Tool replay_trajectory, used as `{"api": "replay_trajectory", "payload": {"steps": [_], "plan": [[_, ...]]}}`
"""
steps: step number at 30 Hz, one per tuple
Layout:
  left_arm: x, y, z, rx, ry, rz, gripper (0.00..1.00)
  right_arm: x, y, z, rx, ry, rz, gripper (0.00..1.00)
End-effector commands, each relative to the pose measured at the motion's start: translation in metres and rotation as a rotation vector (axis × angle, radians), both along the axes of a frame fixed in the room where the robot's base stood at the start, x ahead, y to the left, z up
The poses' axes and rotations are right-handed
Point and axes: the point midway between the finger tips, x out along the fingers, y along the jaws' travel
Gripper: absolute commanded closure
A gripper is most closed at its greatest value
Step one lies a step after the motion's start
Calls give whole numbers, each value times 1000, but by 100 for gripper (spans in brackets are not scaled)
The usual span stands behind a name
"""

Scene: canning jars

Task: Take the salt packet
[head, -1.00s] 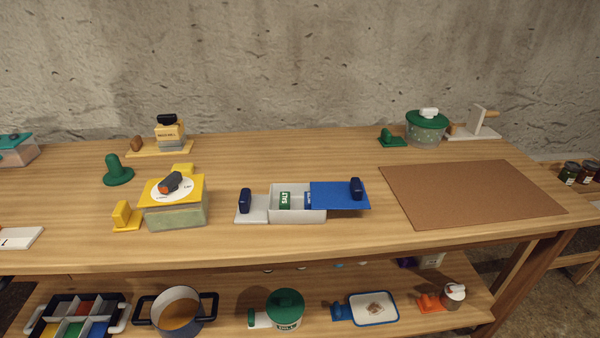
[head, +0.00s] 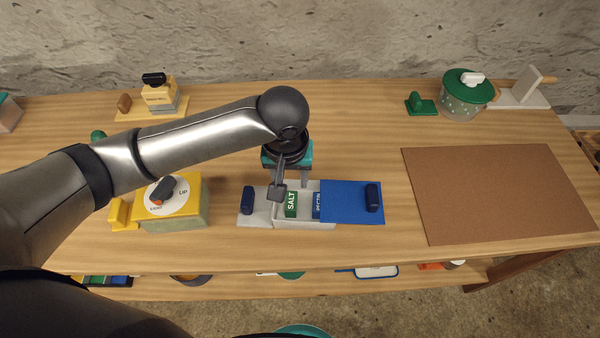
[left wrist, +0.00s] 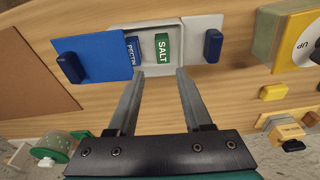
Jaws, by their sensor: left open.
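The green salt packet (head: 291,204) stands in the open part of a small white box (head: 305,224). A blue pectin packet (head: 317,205) is beside it, partly under the blue sliding lid (head: 350,202). In the left wrist view the salt packet (left wrist: 162,48) shows between and beyond the fingertips. My left gripper (head: 291,190) is above the back edge of the box, open and empty. Its two fingers also show apart in the left wrist view (left wrist: 158,75), pointing at the box. My right gripper is not in view.
A yellow-lidded box (head: 190,205) stands left of the white box. A brown mat (head: 500,190) lies to the right. A green-lidded jar (head: 467,95) and a yellow stand with a jar (head: 158,98) are at the back. A lower shelf (head: 230,288) runs below the table.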

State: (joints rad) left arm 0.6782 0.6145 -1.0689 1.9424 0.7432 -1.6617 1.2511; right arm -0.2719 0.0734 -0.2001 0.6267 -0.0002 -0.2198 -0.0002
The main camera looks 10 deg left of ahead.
Motion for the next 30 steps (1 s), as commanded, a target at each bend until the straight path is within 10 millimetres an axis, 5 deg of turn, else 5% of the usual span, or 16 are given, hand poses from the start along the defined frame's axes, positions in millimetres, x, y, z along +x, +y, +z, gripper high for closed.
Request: {"api": "replay_trajectory", "payload": {"steps": [5,12,30], "plan": [[0,3,-12,12,8,9,50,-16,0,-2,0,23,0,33],[8,5,-63,12,6,9,50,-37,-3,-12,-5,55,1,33],[22,8,-124,12,3,7,50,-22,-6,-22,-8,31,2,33]]}}
